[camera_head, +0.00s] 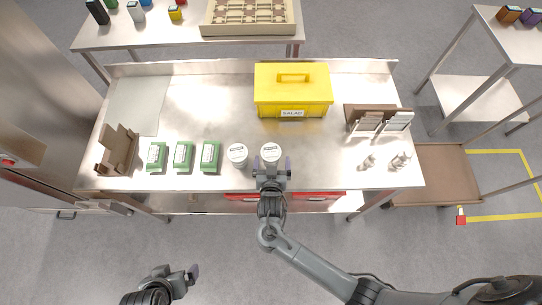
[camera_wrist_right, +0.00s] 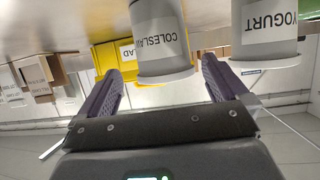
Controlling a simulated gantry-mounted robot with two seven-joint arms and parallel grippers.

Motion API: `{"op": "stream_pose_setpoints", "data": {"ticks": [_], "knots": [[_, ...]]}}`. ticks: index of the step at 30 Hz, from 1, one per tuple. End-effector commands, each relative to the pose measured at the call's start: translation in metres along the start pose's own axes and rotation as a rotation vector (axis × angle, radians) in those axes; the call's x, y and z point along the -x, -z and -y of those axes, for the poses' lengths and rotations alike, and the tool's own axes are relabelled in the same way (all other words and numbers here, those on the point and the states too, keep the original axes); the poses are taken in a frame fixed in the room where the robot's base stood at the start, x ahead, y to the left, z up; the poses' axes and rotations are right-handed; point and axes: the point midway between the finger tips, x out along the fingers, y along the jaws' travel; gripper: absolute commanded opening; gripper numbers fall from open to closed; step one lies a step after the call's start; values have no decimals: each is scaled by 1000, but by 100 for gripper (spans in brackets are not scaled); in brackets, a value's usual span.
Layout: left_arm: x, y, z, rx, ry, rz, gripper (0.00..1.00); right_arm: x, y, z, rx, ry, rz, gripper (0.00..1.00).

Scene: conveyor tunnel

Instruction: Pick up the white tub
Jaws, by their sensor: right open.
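Two white tubs stand side by side near the front edge of the steel table: a left tub (camera_head: 237,153) and a right tub (camera_head: 270,151). In the right wrist view, the tub labelled COLESLAW (camera_wrist_right: 160,38) is between my fingers, and the tub labelled YOGURT (camera_wrist_right: 268,42) is outside them to the right. My right gripper (camera_head: 272,165) is open at the right tub. Its fingertips (camera_wrist_right: 160,72) flank the tub's near part, with a visible gap on the left. My left gripper (camera_head: 178,277) is low in the head view, away from the table; its opening is unclear.
A yellow SALAD box (camera_head: 292,97) stands behind the tubs. Several green packs (camera_head: 183,156) and a brown carton (camera_head: 118,150) are to the left. A brown rack (camera_head: 377,117) and small metal items (camera_head: 400,160) are to the right. The table's (camera_head: 205,105) middle left is clear.

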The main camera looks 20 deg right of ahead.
Motion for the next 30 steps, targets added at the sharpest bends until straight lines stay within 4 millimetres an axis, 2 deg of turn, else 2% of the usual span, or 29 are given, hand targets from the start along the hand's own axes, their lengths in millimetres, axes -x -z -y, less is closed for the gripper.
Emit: {"op": "stream_pose_setpoints", "data": {"ticks": [5, 12, 16, 26, 30], "knots": [[0, 0, 2, -6, 6, 0, 100, -8, 2, 1, 1, 0, -1, 100], [3, 1, 3, -10, 10, 0, 100, -37, 13, 4, 2, -1, -2, 100], [1, 1, 3, -10, 10, 0, 100, -50, 11, 4, 2, 1, -1, 100], [1, 1, 1, -1, 3, -1, 100, -56, 10, 4, -1, 1, 1, 100], [1, 2, 0, 3, -1, -1, 100, -56, 10, 4, -1, 1, 1, 82]]}}
